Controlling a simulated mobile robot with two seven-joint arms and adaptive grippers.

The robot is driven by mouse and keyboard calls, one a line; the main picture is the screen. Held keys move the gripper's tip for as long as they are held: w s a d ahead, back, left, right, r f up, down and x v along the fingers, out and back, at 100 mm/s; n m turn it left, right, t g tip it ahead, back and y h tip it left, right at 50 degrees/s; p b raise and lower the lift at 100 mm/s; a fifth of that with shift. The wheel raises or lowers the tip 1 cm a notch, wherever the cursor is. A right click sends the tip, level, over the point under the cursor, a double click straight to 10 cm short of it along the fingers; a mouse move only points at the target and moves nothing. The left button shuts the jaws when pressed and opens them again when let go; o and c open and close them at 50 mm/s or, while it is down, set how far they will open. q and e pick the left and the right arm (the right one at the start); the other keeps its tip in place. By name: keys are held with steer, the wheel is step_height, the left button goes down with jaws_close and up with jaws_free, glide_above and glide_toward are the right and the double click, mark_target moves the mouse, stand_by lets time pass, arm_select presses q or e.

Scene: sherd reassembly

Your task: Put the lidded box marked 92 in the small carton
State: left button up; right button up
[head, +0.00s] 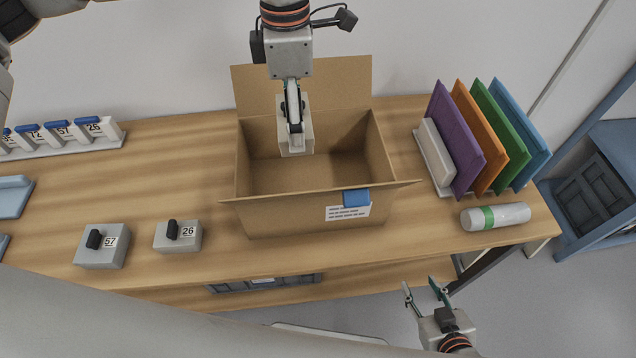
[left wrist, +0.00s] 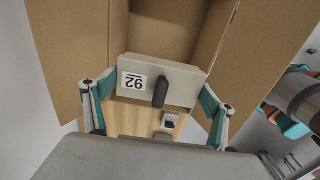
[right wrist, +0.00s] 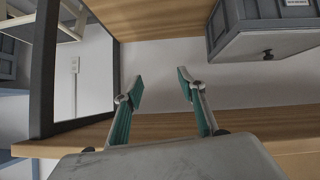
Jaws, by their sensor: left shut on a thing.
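The lidded box marked 92 (left wrist: 165,82) is pale grey with a black handle; its number shows upside down in the left wrist view. My left gripper (head: 293,122) is shut on this box (head: 297,142), with a finger at each end. It hangs over the open mouth of the brown carton (head: 290,216); I cannot tell how far it is below the rim. The carton also shows in the left wrist view (left wrist: 52,45). It stands on the table, flaps open, with a white label and blue patch in front. My right gripper (head: 420,291) is open and empty beyond the table's front edge.
Lidded boxes marked 57 (head: 103,246) and 26 (head: 178,236) stand left of the carton. A rack of blue-topped numbered items (head: 60,145) is at far left. Colored upright folders (head: 465,145) and a green-banded cylinder (head: 495,216) are at right. Drawers (right wrist: 265,30) sit under the table.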

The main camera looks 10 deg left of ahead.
arm_select(q)
step_height(320, 180, down, 20)
steer(key=shift+r+b, duration=0.25)
steer(key=shift+b, duration=0.35)
steer(key=o, duration=0.8)
steer(key=shift+f, duration=0.15)
steer(key=o, duration=0.4)
steer(key=shift+c, duration=0.2)
step_height(320, 180, up, 12)
steer(key=shift+r+p, duration=0.2)
steer(key=shift+p, duration=0.25)
